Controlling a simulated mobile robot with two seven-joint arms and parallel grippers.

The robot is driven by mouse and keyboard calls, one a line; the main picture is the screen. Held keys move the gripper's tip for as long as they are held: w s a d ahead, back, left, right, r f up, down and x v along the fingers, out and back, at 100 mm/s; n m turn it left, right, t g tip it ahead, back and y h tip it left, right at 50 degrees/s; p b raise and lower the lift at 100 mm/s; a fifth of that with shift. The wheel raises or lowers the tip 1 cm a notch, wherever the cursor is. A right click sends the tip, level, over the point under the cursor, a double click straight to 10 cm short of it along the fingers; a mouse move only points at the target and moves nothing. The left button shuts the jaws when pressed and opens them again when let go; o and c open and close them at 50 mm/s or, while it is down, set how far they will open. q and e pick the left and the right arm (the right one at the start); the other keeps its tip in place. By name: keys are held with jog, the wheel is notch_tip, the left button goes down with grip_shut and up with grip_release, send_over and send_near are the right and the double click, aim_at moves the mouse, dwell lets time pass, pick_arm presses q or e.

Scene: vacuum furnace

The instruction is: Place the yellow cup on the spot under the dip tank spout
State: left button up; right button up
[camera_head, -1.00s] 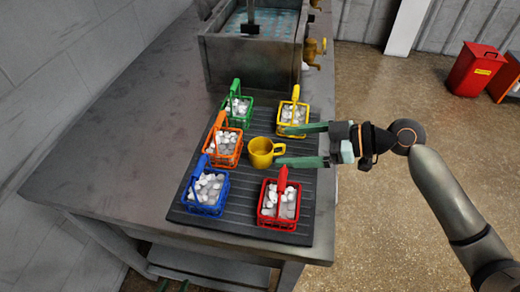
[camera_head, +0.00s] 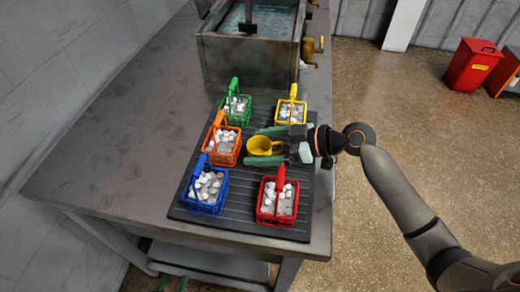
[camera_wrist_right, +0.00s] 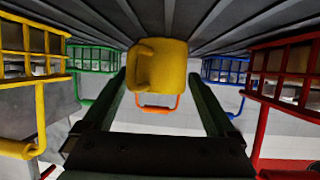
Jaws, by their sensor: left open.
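The yellow cup (camera_head: 259,146) stands upright on the dark ribbed mat (camera_head: 240,190), among the baskets. My right gripper (camera_head: 265,146) has its two green fingers on either side of the cup and is open. The right wrist view shows the cup (camera_wrist_right: 158,68) between the fingertips, its handle toward the left finger, with no clear grip on it. The dip tank (camera_head: 250,55) stands at the back of the bench, with a brass spout (camera_head: 310,47) on its right side. The spot under it is not clearly visible. Fingertips of my left gripper (camera_head: 171,284) show apart and empty at the bottom edge.
Baskets of pale pieces surround the cup: green (camera_head: 237,108), yellow (camera_head: 291,113), orange (camera_head: 222,145), blue (camera_head: 206,191) and red (camera_head: 277,200). The bench (camera_head: 120,150) is bare left of the mat. A red bin (camera_head: 470,66) stands on the floor.

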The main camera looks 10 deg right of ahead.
aim_at(261, 145)
jog(key=c, duration=1.4)
jog(key=shift+r, duration=0.15)
jog(key=shift+r, duration=0.25)
notch_tip(261, 145, up, 2)
jog(key=shift+r, duration=0.15)
jog(key=w+r+b+v, duration=0.1)
jog(key=r+v, duration=0.1)
jog(key=v, duration=0.6)
jog(key=w+a+r+b+v, duration=0.1)
jog(key=v, duration=0.8)
jog(key=shift+m+t+h, duration=0.6)
jog(key=shift+m+t, duration=0.3)
jog(key=s+a+f+p, duration=0.2)
jog(key=s+p, duration=0.1)
jog(key=s+a+f+p, duration=0.1)
jog(key=s+p, duration=0.1)
jog(key=shift+a+f, duration=0.15)
jog(key=shift+f, duration=0.2)
